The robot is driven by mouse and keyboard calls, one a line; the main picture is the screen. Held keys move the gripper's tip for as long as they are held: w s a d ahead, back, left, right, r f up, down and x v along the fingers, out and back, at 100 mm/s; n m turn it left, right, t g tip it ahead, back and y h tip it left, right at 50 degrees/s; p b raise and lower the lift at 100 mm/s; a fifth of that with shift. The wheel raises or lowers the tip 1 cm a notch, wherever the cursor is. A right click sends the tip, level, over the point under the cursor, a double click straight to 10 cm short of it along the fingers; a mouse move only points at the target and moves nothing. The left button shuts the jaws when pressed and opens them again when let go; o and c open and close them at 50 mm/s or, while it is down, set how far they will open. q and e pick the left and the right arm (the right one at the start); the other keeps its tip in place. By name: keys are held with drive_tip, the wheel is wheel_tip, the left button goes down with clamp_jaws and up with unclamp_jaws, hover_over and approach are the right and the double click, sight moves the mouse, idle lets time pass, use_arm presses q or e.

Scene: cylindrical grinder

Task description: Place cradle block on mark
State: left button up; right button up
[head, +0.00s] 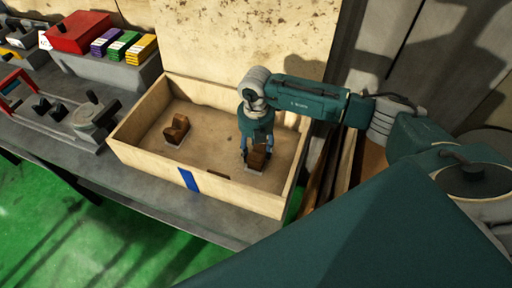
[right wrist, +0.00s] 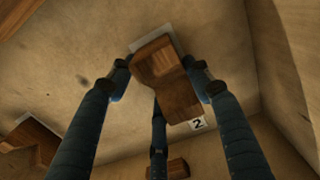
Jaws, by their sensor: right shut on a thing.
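My right gripper (head: 256,148) points down into the open wooden box (head: 140,152) and is shut on a brown wooden cradle block (head: 258,160) with a notch in its top. In the right wrist view the held block (right wrist: 168,80) lies between the fingers of the gripper (right wrist: 164,78). A pale mark (head: 254,170) shows at the block's lower edge; I cannot tell whether the block touches it. A label reading "2" (right wrist: 198,123) lies beside the block. A second cradle block (head: 178,128) stands on another pale mark (head: 175,141) at the left. My left gripper is not in view.
The box walls surround the blocks, and a blue strip (head: 188,179) marks the front wall. A small brown piece (head: 217,175) lies by that wall. Bare floor lies between the blocks. A red box (head: 80,32), colored cartons (head: 123,47) and metal fixtures (head: 95,118) stand left.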

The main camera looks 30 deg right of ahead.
sight(256, 151)
drive_tip(key=shift+f, duration=0.2)
drive_tip(key=o, duration=1.2)
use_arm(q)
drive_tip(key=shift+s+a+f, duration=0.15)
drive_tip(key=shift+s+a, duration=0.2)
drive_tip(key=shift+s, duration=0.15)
use_arm(e)
drive_tip(key=shift+r, duration=0.15)
drive_tip(key=shift+r, duration=0.2)
use_arm(q)
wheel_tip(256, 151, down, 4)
drive_tip(key=b, duration=0.3)
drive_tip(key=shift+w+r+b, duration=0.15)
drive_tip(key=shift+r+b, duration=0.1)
drive_tip(key=shift+b, duration=0.15)
use_arm(e)
wheel_tip(256, 151, up, 12)
drive_tip(key=shift+a+f, duration=0.1)
drive_tip(key=shift+f, duration=0.05)
